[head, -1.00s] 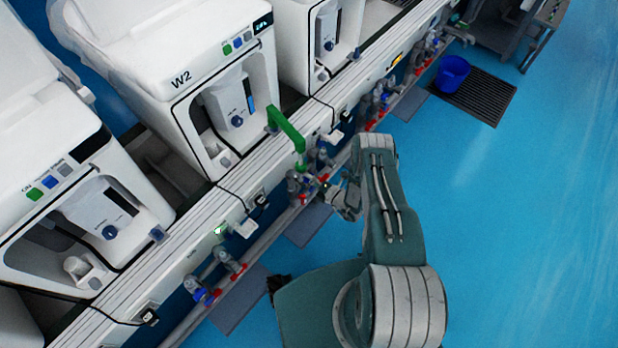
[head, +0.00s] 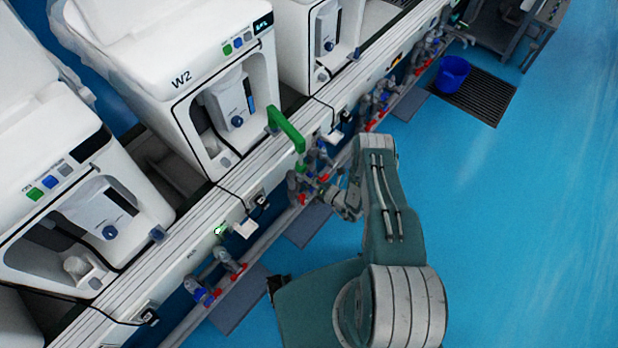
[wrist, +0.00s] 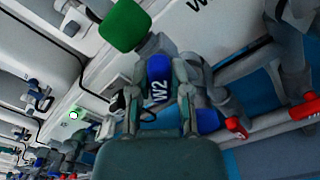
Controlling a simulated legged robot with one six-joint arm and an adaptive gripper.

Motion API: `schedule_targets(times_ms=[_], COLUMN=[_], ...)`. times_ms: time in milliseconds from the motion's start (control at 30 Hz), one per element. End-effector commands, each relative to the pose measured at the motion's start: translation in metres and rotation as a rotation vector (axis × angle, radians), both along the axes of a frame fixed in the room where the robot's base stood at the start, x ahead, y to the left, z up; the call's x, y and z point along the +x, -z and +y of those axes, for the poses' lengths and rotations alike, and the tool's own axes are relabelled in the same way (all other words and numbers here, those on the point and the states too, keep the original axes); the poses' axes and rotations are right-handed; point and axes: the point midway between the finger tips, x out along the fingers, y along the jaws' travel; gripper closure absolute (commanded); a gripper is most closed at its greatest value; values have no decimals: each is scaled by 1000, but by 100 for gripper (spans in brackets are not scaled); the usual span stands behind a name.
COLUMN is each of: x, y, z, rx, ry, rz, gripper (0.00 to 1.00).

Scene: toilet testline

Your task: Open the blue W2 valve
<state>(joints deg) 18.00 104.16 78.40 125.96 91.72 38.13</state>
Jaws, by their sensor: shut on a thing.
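In the head view my gripper (head: 336,194) is at the pipe fittings below the bench front, near the machine marked W2 (head: 195,85). The valve handle is hard to make out there among the fittings. The valve's base is partly hidden by my gripper in the wrist view.
A red valve handle (wrist: 236,128) is right of the blue one, and another blue part (wrist: 208,120) sits close by. A blue bucket (head: 453,73) stands on a floor grate. The floor at right is clear.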

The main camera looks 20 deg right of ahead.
Motion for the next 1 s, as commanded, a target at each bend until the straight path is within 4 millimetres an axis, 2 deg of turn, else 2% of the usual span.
schedule_targets(times_ms=[33,500,1000], x=[-3,-3,-3], y=[4,4,4], z=[0,0,0], rx=[-40,-382,-569], ry=[3,2,0], rz=[-12,-260,-397], gripper=[100,100,100])
